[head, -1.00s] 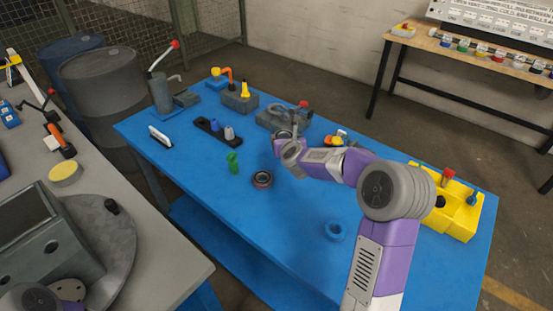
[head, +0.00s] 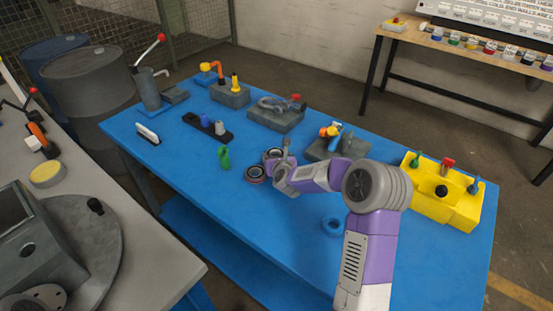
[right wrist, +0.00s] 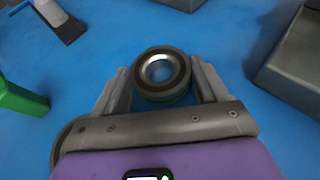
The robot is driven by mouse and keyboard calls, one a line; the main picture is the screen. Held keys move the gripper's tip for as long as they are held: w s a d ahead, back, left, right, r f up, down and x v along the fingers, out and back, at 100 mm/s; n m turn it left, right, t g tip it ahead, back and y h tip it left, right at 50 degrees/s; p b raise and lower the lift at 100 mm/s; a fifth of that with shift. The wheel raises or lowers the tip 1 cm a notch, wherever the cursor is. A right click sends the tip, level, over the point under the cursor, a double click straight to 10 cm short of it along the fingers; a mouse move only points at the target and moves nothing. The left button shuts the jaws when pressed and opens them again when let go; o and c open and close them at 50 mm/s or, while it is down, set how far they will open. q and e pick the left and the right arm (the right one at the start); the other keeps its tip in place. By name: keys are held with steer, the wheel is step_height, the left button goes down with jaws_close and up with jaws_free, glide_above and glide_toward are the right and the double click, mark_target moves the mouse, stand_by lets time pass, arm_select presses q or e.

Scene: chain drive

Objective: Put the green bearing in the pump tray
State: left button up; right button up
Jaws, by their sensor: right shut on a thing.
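My right gripper (head: 283,172) reaches over the blue table and is shut on a bearing. In the right wrist view this bearing (right wrist: 161,72) sits between the two fingers, with a dark rim, a bright inner ring and a green edge low down. In the head view it is mostly hidden by my gripper. I cannot tell for sure which container is the pump tray. My left gripper is not in view.
A green part (head: 224,157) stands left of the bearings. A black holder (head: 189,119) bears blue and grey pieces behind it. Grey blocks (head: 274,121) line the back.

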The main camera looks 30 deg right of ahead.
steer(key=shift+r, duration=0.1)
steer(key=o, duration=1)
steer(key=shift+o, duration=0.2)
